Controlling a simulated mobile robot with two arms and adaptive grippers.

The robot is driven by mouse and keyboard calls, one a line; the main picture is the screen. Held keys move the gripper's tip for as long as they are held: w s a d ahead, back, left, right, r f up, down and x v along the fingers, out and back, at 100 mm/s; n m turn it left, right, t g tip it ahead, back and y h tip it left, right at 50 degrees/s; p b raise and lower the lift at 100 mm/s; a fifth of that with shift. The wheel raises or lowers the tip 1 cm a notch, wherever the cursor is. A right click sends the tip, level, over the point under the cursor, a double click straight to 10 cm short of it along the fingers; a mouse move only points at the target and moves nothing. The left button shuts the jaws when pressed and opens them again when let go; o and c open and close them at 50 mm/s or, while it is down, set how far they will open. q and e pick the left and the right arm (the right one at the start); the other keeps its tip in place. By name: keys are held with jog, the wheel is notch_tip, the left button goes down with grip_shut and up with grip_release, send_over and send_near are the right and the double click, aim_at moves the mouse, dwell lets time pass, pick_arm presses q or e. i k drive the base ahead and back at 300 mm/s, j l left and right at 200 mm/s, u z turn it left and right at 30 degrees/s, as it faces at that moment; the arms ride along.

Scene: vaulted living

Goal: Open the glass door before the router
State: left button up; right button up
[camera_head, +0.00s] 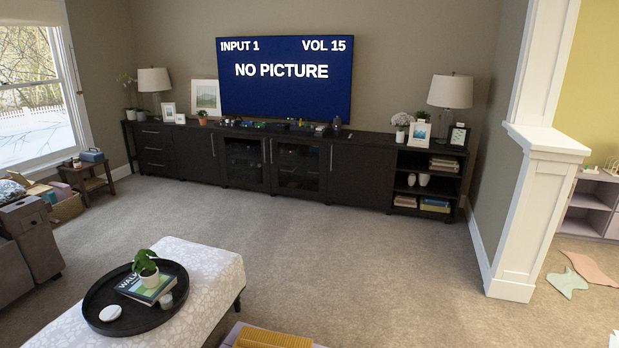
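A long dark media console (360,173) stands along the far wall under the TV. Near its middle are two glass doors side by side, a left one (244,163) and a right one (297,168), both apparently shut. Slim metal handles show on the front, one near the middle (270,151) and one at the right glass door's right edge (331,158). Dark equipment shows dimly behind the glass; I cannot tell which piece is the router.
A patterned ottoman (212,265) with a round black tray (97,296) stands at the front left. A white half-wall post (525,220) is on the right. A dark armchair (30,245) is at the left edge. Open carpet (340,240) lies before the console.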

aim_at(321, 195)
jog(key=i+l+z, duration=0.45)
jog(key=l, duration=0.35)
jog(key=i+l+z, duration=0.45)
jog(key=i+l, duration=0.15)
jog(key=i, duration=0.15)
jog(key=i+u, duration=0.15)
jog(key=i, duration=0.6)
jog(key=i+l+u, duration=0.2)
jog(key=i, duration=0.55)
jog(key=i+j+u, duration=0.25)
jog(key=i, duration=0.25)
jog(key=i+l+u, duration=0.1)
jog(key=i+u, duration=0.15)
jog(key=i, duration=0.2)
jog(key=i+u, duration=0.25)
jog(key=i, duration=0.25)
jog(key=i+l+u, duration=0.3)
jog(key=i, duration=0.2)
jog(key=i+l+u, duration=0.25)
jog(key=i, duration=0.2)
jog(key=i+j+u, duration=0.15)
jog(key=i+u, duration=0.15)
jog(key=i, duration=0.55)
jog(key=i+l+u, duration=0.1)
jog(key=i+u, duration=0.2)
jog(key=i, duration=0.5)
